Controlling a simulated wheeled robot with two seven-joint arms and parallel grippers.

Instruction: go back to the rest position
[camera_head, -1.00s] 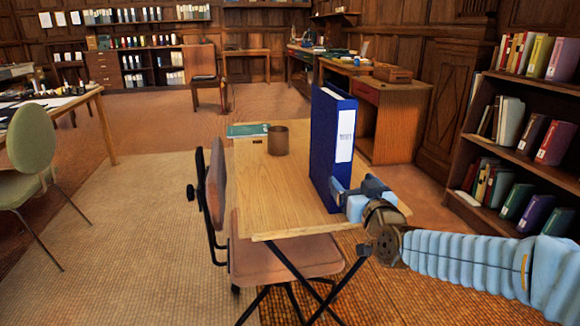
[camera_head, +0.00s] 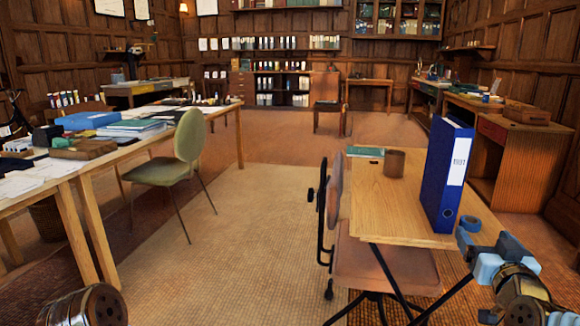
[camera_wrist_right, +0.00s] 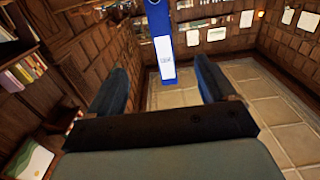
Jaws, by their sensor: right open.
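My right gripper (camera_head: 486,242) is open at the lower right of the head view, beside the near right corner of the small wooden table. Its two dark blue fingers also show in the right wrist view (camera_wrist_right: 160,88), with nothing between them. A tall blue binder (camera_head: 447,185) with a white label stands upright on the table, apart from the gripper. It also shows in the right wrist view (camera_wrist_right: 164,45), beyond the fingers. Part of my left arm shows at the bottom left of the head view; its gripper is out of the picture.
The wooden table (camera_head: 385,208) also bears a brown cup (camera_head: 394,163) and a green book (camera_head: 365,151). A long cluttered desk (camera_head: 75,165) and green chair (camera_head: 178,160) stand left; floor between is clear.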

